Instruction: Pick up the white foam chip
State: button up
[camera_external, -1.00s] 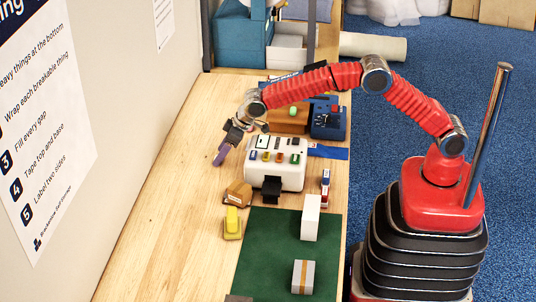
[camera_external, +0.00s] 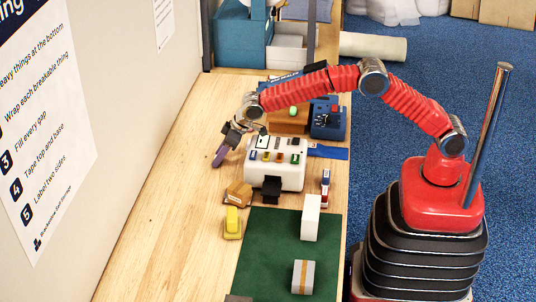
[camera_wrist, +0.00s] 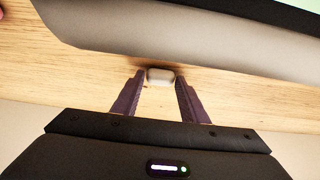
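The white foam chip (camera_wrist: 160,76) shows in the wrist view as a small pale, rounded block on the wooden bench. It lies at the tips of my gripper's two purple fingers, roughly centred between them. My gripper (camera_wrist: 160,82) is open, with a gap between the fingers and bare wood showing there. I cannot tell if either finger touches the chip. In the external view my gripper (camera_external: 217,163) points down and left, beside the white machine. The chip cannot be made out in that view.
The white machine (camera_external: 277,176) with coloured buttons stands just right of my gripper; its pale side fills the top of the wrist view. A brown carton (camera_external: 238,194) and a yellow item (camera_external: 232,222) sit nearer the camera. The bench left of them is clear.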

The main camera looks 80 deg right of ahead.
jog(key=c, duration=0.6)
jog(key=shift+c, duration=0.2)
jog(key=shift+r, duration=0.15)
jog(key=shift+c, duration=0.2)
notch_tip(320, 180, up, 10)
dwell(0.4)
